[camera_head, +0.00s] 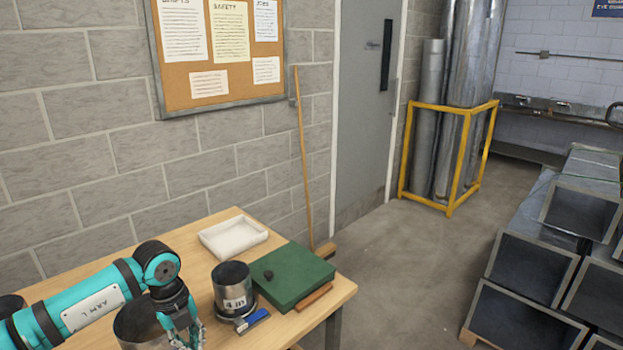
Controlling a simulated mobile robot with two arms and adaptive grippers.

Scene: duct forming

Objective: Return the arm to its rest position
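My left arm, teal with black bands, comes in from the lower left over the wooden table (195,245). My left gripper (188,338) points down at the bottom edge of the view. It is beside a dark metal cylinder (138,325) that the arm partly covers. Whether the fingers touch that cylinder, and whether they are open or shut, I cannot tell. A metal duct piece marked "4 in" (232,292) stands upright to the right of the gripper, apart from it. My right gripper is not in view.
A blue-handled tool (253,319) lies by the duct piece. A green block (295,277) with a small dark knob and a white tray (233,226) sit behind. A broom (303,160) leans on the wall. Stacked square ducts (530,265) stand right; the floor between is clear.

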